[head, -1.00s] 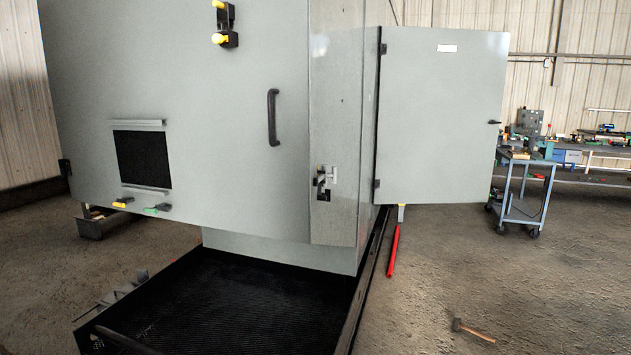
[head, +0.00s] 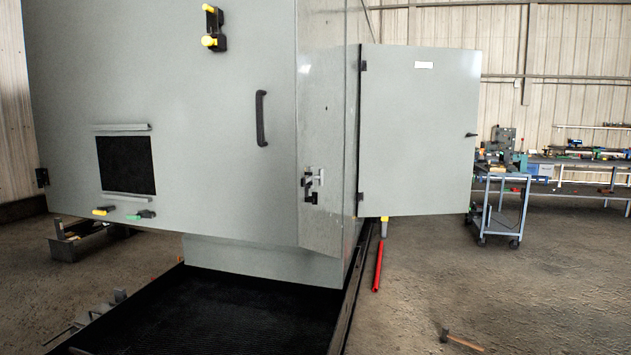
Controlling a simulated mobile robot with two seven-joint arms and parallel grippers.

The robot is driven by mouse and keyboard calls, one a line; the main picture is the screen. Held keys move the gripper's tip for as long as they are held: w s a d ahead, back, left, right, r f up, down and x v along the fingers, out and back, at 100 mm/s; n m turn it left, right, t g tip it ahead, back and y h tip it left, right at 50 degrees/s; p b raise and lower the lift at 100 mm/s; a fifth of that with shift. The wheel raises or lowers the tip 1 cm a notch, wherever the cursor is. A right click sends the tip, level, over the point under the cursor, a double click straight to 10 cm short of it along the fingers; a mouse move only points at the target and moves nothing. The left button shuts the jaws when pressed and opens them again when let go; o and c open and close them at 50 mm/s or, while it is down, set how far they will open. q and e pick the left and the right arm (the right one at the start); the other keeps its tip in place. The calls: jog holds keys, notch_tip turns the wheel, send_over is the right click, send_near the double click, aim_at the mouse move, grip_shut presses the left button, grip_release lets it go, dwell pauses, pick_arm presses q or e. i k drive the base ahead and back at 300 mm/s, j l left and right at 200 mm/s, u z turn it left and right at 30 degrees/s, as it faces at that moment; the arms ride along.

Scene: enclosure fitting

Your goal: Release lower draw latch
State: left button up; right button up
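The lower draw latch (head: 312,184) sits low on the right edge of the grey enclosure's front, beside the seam with the side panel. It has a light metal part above and a dark part below. At this size I cannot tell whether its lever is closed or released. Neither of my grippers shows in the head view.
A black grated tray (head: 230,310) lies on the floor below the enclosure. A second door panel (head: 415,135) stands open at right. A red bar (head: 378,268) and a hammer (head: 460,341) lie on the floor. A blue cart (head: 500,205) stands farther right.

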aim_at(310, 168)
jog(key=i+l+u, duration=0.1)
jog(key=u, duration=0.65)
jog(key=i+l+u, duration=0.25)
jog(key=l, duration=0.2)
jog(key=i+l+u, duration=0.1)
jog(key=l+u, duration=0.2)
jog(key=l, duration=0.2)
jog(key=i+l+u, duration=0.1)
jog(key=l+u, duration=0.15)
jog(key=l, duration=0.25)
jog(key=l+u, duration=0.3)
jog(key=l, duration=0.2)
jog(key=l+u, duration=0.1)
jog(key=l, duration=2.85)
jog(key=i, duration=0.1)
